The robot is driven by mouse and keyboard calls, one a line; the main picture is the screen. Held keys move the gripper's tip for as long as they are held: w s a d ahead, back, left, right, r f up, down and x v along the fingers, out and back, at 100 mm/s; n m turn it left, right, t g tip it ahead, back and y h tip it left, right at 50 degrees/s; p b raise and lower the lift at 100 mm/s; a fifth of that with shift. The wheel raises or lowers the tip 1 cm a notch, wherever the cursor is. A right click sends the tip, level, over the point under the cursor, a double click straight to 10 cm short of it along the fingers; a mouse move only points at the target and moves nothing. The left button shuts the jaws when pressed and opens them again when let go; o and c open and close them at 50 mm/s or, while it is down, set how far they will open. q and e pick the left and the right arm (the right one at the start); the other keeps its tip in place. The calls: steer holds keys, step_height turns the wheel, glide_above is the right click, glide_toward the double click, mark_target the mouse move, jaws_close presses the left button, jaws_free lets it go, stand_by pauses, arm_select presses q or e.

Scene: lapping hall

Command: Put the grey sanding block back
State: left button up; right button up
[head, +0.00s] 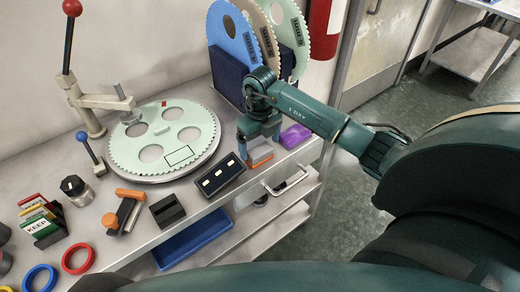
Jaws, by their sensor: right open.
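My right gripper (259,133) points down near the front right of the bench, with its jaws open. Right under it is a small grey block with an orange layer (261,157), which looks like the sanding block. The gripper hides part of its top, and I cannot tell whether the fingers touch it. A purple block (296,136) lies just to the right of the gripper. A black holder with several pale marks (217,175) lies to the left of the grey block. A black open-topped holder (167,210) stands further left. My left gripper is not in view.
A pale green lapping disc with holes (163,130) fills the middle of the bench. Coloured discs (234,45) stand upright in a dark rack behind the gripper. A red-knobbed lever (72,10), an orange-handled tool (130,195) and rings (77,258) are at left.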

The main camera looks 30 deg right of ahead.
mark_target(260, 150)
step_height(260, 150, up, 8)
steer(key=s+a+f+y, duration=0.1)
steer(key=a+y, duration=0.1)
steer(key=a, duration=0.2)
steer(key=s+a+f+n+y, duration=0.1)
steer(key=a, duration=0.3)
steer(key=s+a+f+n+y, duration=0.1)
steer(key=a+y, duration=0.1)
steer(key=a, duration=0.2)
steer(key=shift+s+a+f+y, duration=0.1)
steer(key=shift+s+f+y, duration=0.1)
steer(key=shift+y, duration=0.1)
steer(key=s+a+r+m+t+y, duration=0.3)
steer(key=a+r+m+y, duration=0.1)
steer(key=a+y, duration=0.3)
steer(key=s+a+r+m+t+y, duration=0.35)
steer(key=a+r+y, duration=0.2)
steer(key=a, duration=0.25)
steer(key=d+f+m+t+h, duration=0.8)
steer(key=f+m+t+h, duration=0.25)
steer(key=m, duration=1.05)
steer(key=s+d+f+m+g+h, duration=0.2)
steer(key=s+f+m+g+h, duration=0.2)
steer(key=s+f, duration=0.5)
step_height(260, 150, down, 3)
steer(key=m+g, duration=0.2)
steer(key=m, duration=0.1)
steer(key=shift+s+d+r, duration=0.2)
steer(key=shift+d, duration=0.1)
